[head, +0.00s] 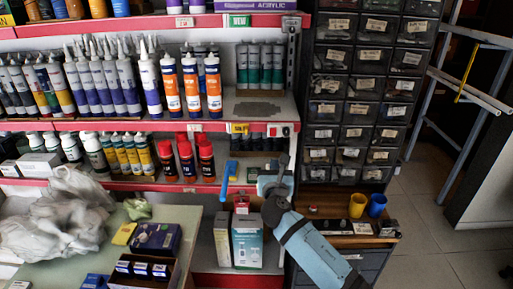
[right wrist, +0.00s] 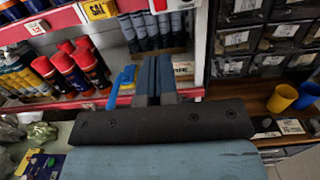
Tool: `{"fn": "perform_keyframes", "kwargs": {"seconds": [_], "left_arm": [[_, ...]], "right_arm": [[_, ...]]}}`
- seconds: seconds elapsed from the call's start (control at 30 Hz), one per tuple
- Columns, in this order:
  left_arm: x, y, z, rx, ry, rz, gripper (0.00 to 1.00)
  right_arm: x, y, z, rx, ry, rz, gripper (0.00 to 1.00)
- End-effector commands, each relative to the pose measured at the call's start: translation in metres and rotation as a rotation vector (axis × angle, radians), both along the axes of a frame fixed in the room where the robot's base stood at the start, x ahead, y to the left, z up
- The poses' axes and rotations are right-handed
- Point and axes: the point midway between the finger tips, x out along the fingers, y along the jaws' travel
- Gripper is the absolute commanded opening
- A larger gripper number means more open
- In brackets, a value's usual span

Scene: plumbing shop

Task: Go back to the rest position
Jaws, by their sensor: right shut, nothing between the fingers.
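My right gripper (head: 268,184) reaches up from the bottom right in the head view, in front of the lower shelf. In the right wrist view its two fingers (right wrist: 153,78) lie together, shut and empty. A blue-handled tool (head: 227,176) is just left of the gripper in the head view; it also shows beside the fingers in the right wrist view (right wrist: 124,77). I cannot tell whether the gripper touches it. My left gripper is in neither view.
Shelves (head: 150,124) of tubes and bottles stand ahead, with drawer bins (head: 345,110) at right. A yellow cup (head: 357,205) and a blue cup (head: 376,205) stand on the wooden counter. A table (head: 185,245) with boxes and plastic bags is at left. Floor (head: 430,190) is clear at right.

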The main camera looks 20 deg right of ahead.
Motion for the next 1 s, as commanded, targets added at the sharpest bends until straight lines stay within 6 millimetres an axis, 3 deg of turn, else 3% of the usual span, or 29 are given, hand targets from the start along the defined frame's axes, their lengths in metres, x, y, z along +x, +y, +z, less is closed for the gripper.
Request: {"fn": "perform_keyframes", "kwargs": {"seconds": [0.13, 0.27, 0.4, 0.6, 0.8, 0.9, 1.0], "left_arm": [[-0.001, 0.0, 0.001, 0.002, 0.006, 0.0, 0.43], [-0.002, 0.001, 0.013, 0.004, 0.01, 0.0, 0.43], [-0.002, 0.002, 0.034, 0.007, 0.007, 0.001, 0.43], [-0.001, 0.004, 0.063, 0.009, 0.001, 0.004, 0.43], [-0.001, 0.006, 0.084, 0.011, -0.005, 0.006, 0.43], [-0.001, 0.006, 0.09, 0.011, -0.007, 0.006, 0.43], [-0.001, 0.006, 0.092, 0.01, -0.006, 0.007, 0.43]], "right_arm": [[-0.008, 0.001, -0.01, 0.071, 0.014, 0.018, 0.0], [-0.041, 0.005, -0.052, 0.384, 0.067, 0.069, 0.0], [-0.109, 0.013, -0.11, 0.955, 0.147, 0.078, 0.0], [-0.223, 0.023, -0.163, 1.82, 0.2, -0.105, 0.0], [-0.325, 0.026, -0.176, 2.536, 0.127, -0.45, 0.0], [-0.357, 0.025, -0.176, 2.758, 0.067, -0.6, 0.0], [-0.375, 0.024, -0.175, 2.881, 0.02, -0.695, 0.0]]}}
